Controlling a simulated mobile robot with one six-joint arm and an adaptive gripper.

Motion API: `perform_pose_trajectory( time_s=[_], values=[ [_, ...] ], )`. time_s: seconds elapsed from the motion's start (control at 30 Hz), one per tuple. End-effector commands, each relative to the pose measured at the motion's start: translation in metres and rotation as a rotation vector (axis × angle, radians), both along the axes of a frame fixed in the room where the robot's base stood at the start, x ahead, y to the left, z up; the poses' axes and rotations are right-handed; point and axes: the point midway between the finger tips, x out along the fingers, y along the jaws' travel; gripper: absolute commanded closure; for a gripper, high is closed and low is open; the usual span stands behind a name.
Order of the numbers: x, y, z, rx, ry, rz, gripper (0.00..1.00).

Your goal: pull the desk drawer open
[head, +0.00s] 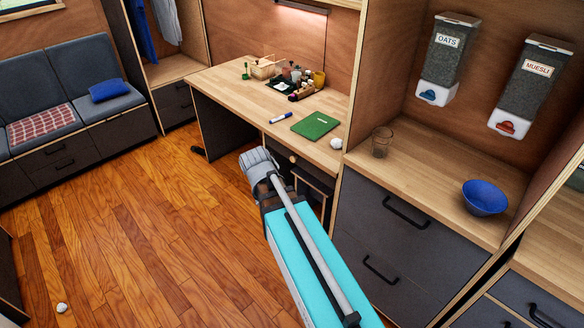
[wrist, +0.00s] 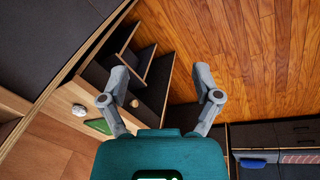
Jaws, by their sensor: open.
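The desk (head: 235,88) has a pale wooden top. Its dark drawer front (head: 272,145) is under the top at the right end, with a small round knob (head: 293,158). The drawer appears closed, though my gripper partly covers this area. My gripper (head: 255,158) is in front of the desk, beside the drawer. In the wrist view my gripper (wrist: 160,73) is open, with two grey fingers spread and nothing between them. The knob (wrist: 134,103) shows there just inside the left finger, against a dark face. I cannot tell whether it touches the finger.
Open shelving (head: 312,187) is below the drawer. A grey cabinet (head: 375,235) stands to the right. The wooden floor (head: 150,225) at left is mostly clear.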

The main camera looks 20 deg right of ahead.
Motion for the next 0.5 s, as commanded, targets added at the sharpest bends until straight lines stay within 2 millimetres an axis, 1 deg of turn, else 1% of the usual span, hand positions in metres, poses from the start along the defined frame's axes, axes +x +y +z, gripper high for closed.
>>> perform_pose_trajectory(
  time_s=[0.03, 0.2, 0.5],
  values=[
    [0.012, -0.005, -0.02, -0.033, -0.013, -0.024, 0.19],
    [0.04, -0.025, -0.046, -0.145, -0.066, -0.109, 0.19],
    [0.089, -0.055, -0.087, -0.331, -0.184, -0.243, 0.19]
  ],
)
